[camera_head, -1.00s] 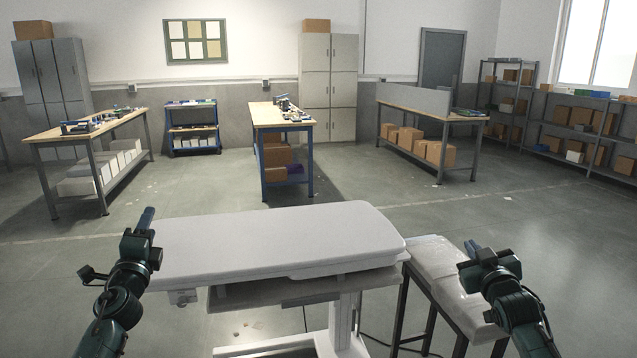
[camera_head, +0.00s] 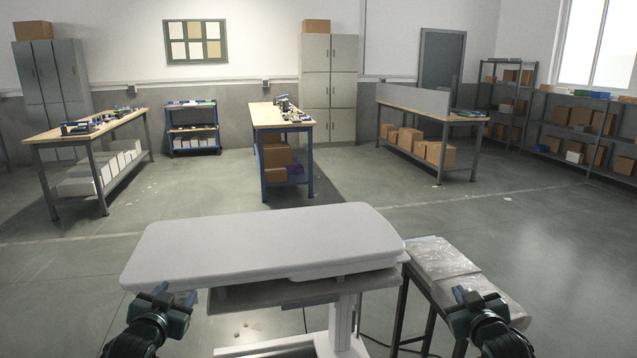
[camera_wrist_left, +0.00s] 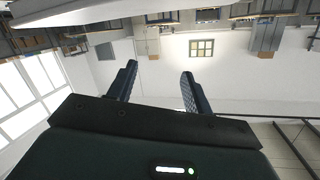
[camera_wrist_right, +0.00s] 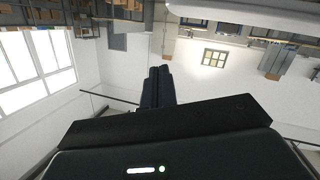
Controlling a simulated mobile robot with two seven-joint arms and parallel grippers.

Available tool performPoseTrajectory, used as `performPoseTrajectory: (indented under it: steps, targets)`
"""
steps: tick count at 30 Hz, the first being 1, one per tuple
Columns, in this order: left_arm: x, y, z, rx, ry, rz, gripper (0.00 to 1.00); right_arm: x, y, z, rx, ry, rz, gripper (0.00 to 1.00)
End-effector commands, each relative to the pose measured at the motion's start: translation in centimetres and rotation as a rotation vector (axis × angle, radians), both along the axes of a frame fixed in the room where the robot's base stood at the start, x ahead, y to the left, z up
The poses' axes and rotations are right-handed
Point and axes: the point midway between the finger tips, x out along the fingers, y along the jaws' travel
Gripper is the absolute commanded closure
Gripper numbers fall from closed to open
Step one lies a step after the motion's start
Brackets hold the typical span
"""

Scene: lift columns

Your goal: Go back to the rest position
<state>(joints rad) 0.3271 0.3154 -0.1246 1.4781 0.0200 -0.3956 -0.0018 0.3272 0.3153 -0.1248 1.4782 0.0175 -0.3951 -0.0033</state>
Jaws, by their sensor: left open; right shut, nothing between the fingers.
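My left gripper (camera_head: 174,294) is low at the left in the head view, by the near left corner of the white padded table (camera_head: 265,240). In the left wrist view its two fingers (camera_wrist_left: 158,85) stand apart with nothing between them. My right gripper (camera_head: 468,297) is low at the right in the head view, over or in front of the plastic-covered bench. In the right wrist view its fingers (camera_wrist_right: 158,86) are together and hold nothing. Whether either gripper touches anything cannot be told.
The white padded table stands on a column straight ahead. A dark-legged bench with plastic-wrapped white packs (camera_head: 440,258) is at its right. Workbenches (camera_head: 283,115), a shelf rack (camera_head: 590,130) and cabinets (camera_head: 328,85) stand farther back. Open floor lies between.

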Motion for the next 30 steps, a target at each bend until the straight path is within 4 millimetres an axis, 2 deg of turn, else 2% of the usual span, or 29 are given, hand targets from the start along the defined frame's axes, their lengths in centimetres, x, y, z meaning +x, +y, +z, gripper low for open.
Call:
performPoseTrajectory:
  steps: [1,5,8,9,12,15,18,21,23,30]
  targets:
    - [-1.8,-1.4,-2.4,-0.009,0.035,-0.021,0.5,-1.8,1.3,-2.5,0.009,0.035,0.021,1.0]
    - [-7.2,-4.9,-7.9,-0.04,0.119,-0.075,0.5,-7.2,4.9,-7.9,0.042,0.119,0.075,1.0]
    - [-12.9,-7.9,-11.9,-0.08,0.196,-0.117,0.5,-12.9,7.9,-11.9,0.083,0.196,0.117,1.0]
    - [-15.4,-9.2,-13.2,-0.1,0.227,-0.133,0.5,-15.3,9.1,-13.2,0.102,0.228,0.133,1.0]
    - [-21.7,-11.9,-15.8,-0.154,0.305,-0.164,0.5,-21.7,11.9,-15.8,0.157,0.307,0.163,1.0]
    - [-27.1,-14.1,-17.0,-0.207,0.37,-0.183,0.5,-27.1,14.1,-17.0,0.21,0.371,0.182,1.0]
    - [-31.1,-15.4,-17.4,-0.248,0.419,-0.189,0.5,-31.1,15.4,-17.4,0.251,0.42,0.188,1.0]
    - [-33.4,-16.2,-17.5,-0.274,0.447,-0.192,0.5,-33.4,16.2,-17.5,0.278,0.448,0.191,1.0]
    - [-34.1,-16.5,-17.4,-0.283,0.455,-0.192,0.5,-34.1,16.5,-17.4,0.287,0.457,0.191,1.0]
    - [-34.4,-16.6,-17.4,-0.286,0.459,-0.192,0.5,-34.4,16.6,-17.4,0.289,0.46,0.191,1.0]
